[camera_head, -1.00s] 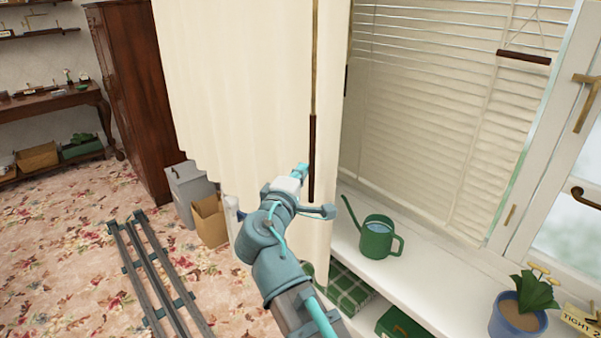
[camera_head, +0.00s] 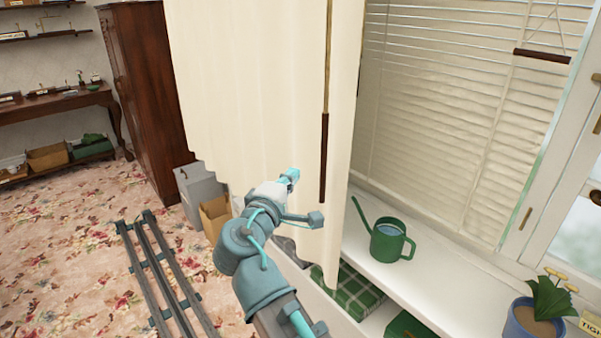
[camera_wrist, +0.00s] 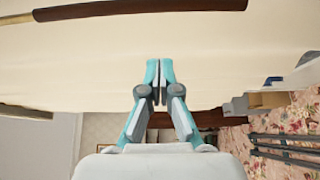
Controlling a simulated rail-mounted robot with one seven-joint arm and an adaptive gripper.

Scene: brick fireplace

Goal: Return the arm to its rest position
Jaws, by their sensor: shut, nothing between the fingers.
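My gripper (camera_head: 291,176) is in front of the cream curtain (camera_head: 260,90) in the head view, left of the dark handle of the hanging rod (camera_head: 323,160). In the wrist view my gripper (camera_wrist: 159,75) has its teal fingers together, with nothing between them. The curtain (camera_wrist: 90,70) fills much of the wrist view beyond the fingers. The rod's dark handle (camera_wrist: 140,9) crosses the top of that view, apart from the fingertips.
A green watering can (camera_head: 388,240) stands on the white sill (camera_head: 440,285), with a potted plant (camera_head: 535,315) to its right. A green plaid box (camera_head: 345,290) is below. A grey bin (camera_head: 197,190), a cardboard box (camera_head: 213,217) and rails (camera_head: 165,270) are at left. The flowered floor (camera_head: 70,240) has free room.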

